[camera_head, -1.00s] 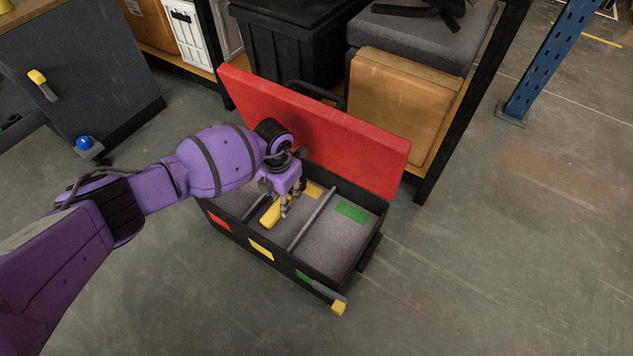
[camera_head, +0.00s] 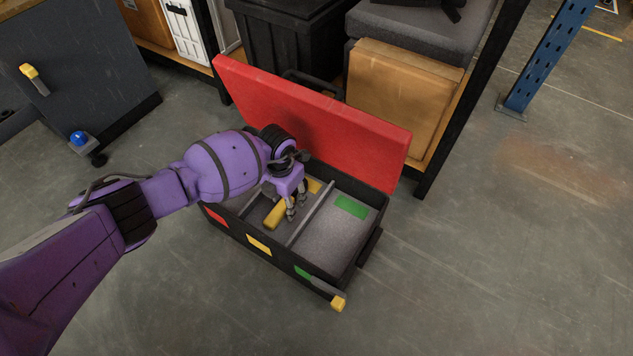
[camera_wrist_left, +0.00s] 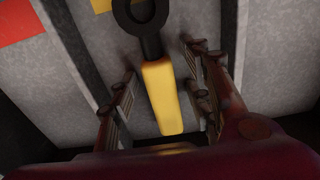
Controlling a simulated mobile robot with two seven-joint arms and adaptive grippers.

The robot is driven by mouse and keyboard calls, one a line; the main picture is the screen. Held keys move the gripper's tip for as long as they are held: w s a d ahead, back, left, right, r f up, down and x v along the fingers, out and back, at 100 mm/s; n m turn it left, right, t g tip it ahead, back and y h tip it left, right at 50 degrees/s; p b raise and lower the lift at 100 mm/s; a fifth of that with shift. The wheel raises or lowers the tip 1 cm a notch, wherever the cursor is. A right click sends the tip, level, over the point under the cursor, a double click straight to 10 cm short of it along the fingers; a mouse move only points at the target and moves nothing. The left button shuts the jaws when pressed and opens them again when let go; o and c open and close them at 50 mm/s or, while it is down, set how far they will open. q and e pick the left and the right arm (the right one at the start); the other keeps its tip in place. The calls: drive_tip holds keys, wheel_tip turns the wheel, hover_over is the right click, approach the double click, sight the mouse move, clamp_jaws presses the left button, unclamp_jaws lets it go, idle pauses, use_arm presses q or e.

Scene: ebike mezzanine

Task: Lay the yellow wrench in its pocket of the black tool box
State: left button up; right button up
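The black tool box (camera_head: 232,229) stands open on the floor, with compartments marked red, yellow and green. The yellow wrench (camera_head: 275,214) lies in the middle, yellow-marked pocket, alongside the thin divider. In the left wrist view its yellow handle (camera_wrist_left: 162,96) and dark ring head point away from me, towards the yellow patch (camera_wrist_left: 101,5). My left gripper (camera_head: 290,208) is low in that pocket, over the wrench. Its fingers (camera_wrist_left: 160,95) are apart on both sides of the handle, with visible gaps. The head of the wrench is hidden by the gripper in the head view. My right gripper is out of view.
The red lid (camera_head: 310,110) stands raised behind the pockets, close to my left wrist. The green-marked pocket (camera_head: 330,237) is empty. A grey and yellow piece (camera_head: 338,303) sticks out at the box's front corner. Floor to the right is clear.

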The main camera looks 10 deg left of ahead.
use_arm(q)
drive_tip(key=shift+s, duration=0.1)
wheel_tip(320, 180, up, 7)
drive_tip(key=p, duration=0.3)
drive_tip(key=shift+f+p, duration=0.1)
drive_tip(key=shift+p, duration=0.2)
drive_tip(key=shift+r, duration=0.5)
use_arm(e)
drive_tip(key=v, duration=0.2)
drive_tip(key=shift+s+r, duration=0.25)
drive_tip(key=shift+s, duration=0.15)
